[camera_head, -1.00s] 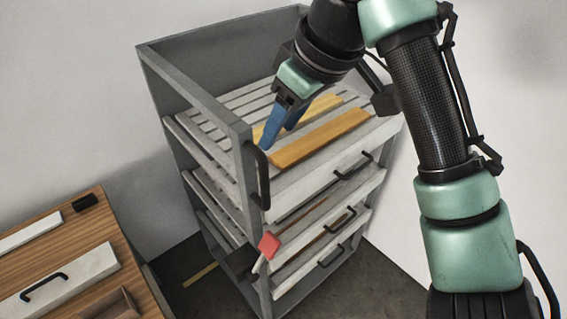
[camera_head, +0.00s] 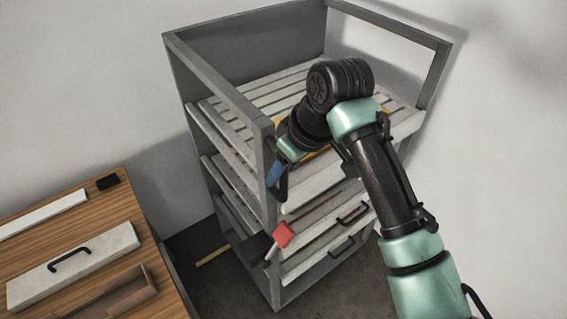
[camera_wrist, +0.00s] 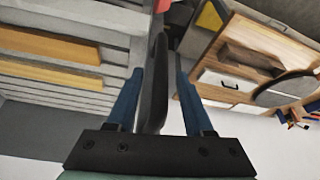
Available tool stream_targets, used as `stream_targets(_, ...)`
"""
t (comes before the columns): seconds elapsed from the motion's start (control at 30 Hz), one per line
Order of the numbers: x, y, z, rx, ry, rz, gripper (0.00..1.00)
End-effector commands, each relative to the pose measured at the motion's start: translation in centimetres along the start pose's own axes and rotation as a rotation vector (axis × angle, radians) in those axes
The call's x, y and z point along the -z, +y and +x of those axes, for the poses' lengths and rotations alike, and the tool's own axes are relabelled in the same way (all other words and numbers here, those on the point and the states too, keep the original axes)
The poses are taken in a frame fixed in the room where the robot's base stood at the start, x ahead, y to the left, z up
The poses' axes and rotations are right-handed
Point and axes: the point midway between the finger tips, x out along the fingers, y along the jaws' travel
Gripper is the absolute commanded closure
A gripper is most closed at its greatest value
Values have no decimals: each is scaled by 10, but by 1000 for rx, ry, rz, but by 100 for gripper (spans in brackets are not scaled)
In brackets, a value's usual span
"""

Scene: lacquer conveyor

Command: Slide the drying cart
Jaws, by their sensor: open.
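The drying cart (camera_head: 222,84) is a tall grey frame with slatted shelves, standing against the wall. A black vertical handle (camera_head: 283,190) is on its front left post. My gripper (camera_head: 275,174) is at that post, by the handle. In the wrist view my gripper's blue fingers (camera_wrist: 158,70) are open, one on each side of the black handle (camera_wrist: 153,92), with gaps showing. The arm hides part of the top shelf and its yellow boards, which show in the wrist view (camera_wrist: 55,45).
A red piece (camera_head: 283,235) sticks out at the cart's front, below the handle. A wooden table (camera_head: 80,238) stands at the left with a pale handled panel (camera_head: 100,265) and a brown tray (camera_head: 112,294). Dark floor (camera_head: 222,280) shows between table and cart.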

Motion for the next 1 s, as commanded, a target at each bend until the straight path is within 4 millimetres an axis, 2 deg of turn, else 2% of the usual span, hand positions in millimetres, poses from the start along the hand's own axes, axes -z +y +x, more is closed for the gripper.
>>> stream_targets(0.23, 0, 0, 1, 0, 0, 0, 48)
stream_targets(0.5, 0, 0, 1, 0, 0, 0, 97)
stream_targets(0.53, 0, 0, 1, 0, 0, 0, 100)
stream_targets(1.0, 0, 0, 0, 0, 0, 0, 100)
